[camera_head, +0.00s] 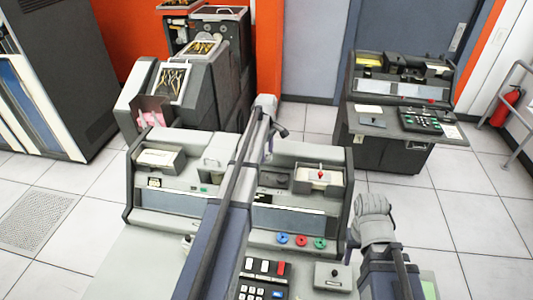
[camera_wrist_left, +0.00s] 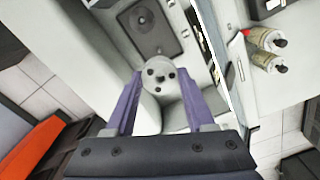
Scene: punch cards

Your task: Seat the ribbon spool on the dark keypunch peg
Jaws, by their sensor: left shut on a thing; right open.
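A pale grey round disc with several dark holes, which looks like the ribbon spool (camera_wrist_left: 158,77), sits between the purple fingers of my left gripper (camera_wrist_left: 160,85) in the left wrist view. The fingers are shut on its sides. In the head view my left gripper (camera_head: 270,145) hangs over the back of the near keypunch (camera_head: 345,165); the spool cannot be made out there. In the left wrist view a dark square plate with a round part (camera_wrist_left: 140,45) lies beyond the spool. I cannot make out the peg clearly. My right gripper (camera_head: 353,245) is open at the keypunch's right side.
Blue, red and green rings (camera_head: 301,241) lie on the near keypunch above its keyboard (camera_head: 262,290). A second keypunch desk (camera_head: 380,145) stands at the back right. Grey machines (camera_head: 185,85) stand at the back left. Two pale cylinders (camera_wrist_left: 265,50) show in the left wrist view.

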